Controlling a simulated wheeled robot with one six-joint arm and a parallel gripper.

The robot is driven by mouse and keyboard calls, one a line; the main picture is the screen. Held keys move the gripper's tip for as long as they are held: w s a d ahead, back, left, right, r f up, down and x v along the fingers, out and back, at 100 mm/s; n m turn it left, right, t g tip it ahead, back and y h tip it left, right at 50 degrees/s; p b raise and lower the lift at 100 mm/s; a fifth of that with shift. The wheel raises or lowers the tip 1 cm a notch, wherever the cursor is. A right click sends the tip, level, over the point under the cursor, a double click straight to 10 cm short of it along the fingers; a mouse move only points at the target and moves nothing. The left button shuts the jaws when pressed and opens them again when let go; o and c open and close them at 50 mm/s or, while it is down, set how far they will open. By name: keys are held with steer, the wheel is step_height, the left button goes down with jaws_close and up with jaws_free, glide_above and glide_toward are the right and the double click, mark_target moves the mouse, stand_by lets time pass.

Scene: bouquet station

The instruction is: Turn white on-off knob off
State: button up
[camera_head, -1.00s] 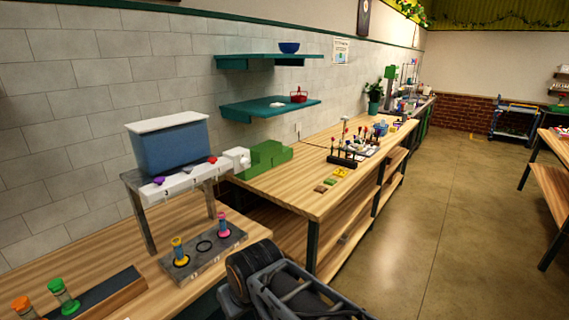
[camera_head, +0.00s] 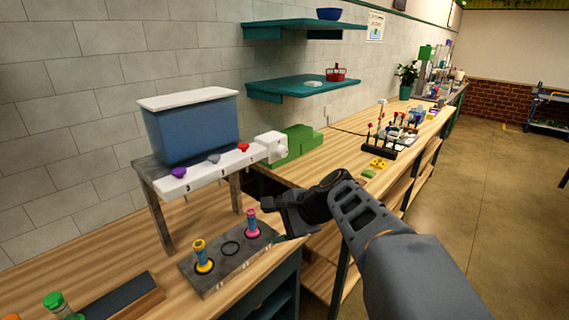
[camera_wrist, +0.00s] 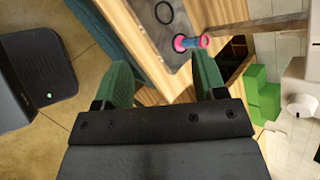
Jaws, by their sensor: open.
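The white on-off knob (camera_head: 281,150) sits on a white box at the right end of the white dispenser bar (camera_head: 215,172). In the wrist view the round white knob (camera_wrist: 301,105) shows at the right edge, on its white housing. My gripper (camera_head: 283,222) is in front of and below the knob, near the table's front edge. In the wrist view my gripper (camera_wrist: 160,72) shows two green fingers spread apart with nothing between them. It is apart from the knob.
A grey rack (camera_head: 217,268) holds a yellow and a pink-capped tube (camera_head: 252,222) close to my gripper. The dispenser bar carries purple, grey and red knobs under a blue tank (camera_head: 192,130). Green blocks (camera_head: 298,146) stand right of the white knob.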

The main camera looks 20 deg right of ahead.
steer(key=w+d+r+m+t+y+b, duration=0.1)
steer(key=w+d+r+m+t+b, duration=0.1)
steer(key=w+d+m+t, duration=0.4)
steer(key=m+t+b, duration=0.1)
steer(key=m+t, duration=0.3)
steer(key=m, duration=0.5)
glide_toward(285, 153)
steer(key=p+x, duration=0.2)
steer(key=x, duration=0.7)
steer(key=shift+w+a, duration=0.1)
steer(key=c, duration=0.9)
steer(key=shift+c, duration=0.2)
